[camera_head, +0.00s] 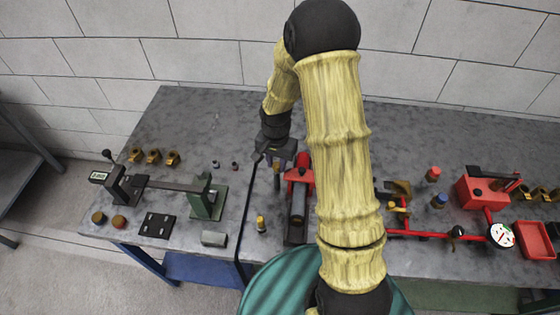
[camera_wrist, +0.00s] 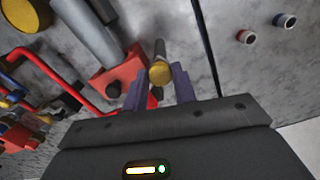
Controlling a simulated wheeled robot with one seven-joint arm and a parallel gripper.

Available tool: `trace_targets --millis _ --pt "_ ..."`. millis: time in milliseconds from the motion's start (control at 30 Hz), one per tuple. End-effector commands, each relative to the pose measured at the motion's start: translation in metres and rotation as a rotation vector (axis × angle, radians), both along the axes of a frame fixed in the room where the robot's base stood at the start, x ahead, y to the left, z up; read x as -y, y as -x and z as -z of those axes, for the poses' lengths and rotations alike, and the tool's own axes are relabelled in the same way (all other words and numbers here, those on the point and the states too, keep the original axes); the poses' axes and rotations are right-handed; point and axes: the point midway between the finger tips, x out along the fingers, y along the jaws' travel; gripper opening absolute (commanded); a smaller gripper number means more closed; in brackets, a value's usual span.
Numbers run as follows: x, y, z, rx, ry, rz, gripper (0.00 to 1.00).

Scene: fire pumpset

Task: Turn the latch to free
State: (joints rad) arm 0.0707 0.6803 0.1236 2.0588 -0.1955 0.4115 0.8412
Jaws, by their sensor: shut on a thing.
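My gripper (camera_head: 277,157) is beside the red-ended clamp with a grey cylinder (camera_head: 298,202) on the table. In the wrist view my two purple-grey fingers (camera_wrist: 160,86) are shut on a short post with a round brass end (camera_wrist: 160,72), which I take to be the latch. The red block (camera_wrist: 118,72) with a black knob (camera_wrist: 113,89) lies just left of it in the wrist view. In the head view the brass post (camera_head: 277,171) shows just below the fingers. Which way the latch is turned cannot be told.
A thin black rod or hose (camera_head: 247,210) runs down left of my gripper. A green stand (camera_head: 207,200) with a bar is further left. Red pipes (camera_head: 420,235), a gauge (camera_head: 501,235) and a red box (camera_head: 480,193) are right. The table's back left (camera_head: 190,115) is clear.

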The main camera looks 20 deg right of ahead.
Motion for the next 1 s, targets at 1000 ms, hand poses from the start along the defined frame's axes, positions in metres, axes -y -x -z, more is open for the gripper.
trace_targets --millis 1000 --pt "-0.0002 0.0048 0.0009 -0.013 -0.007 -0.916 0.04"
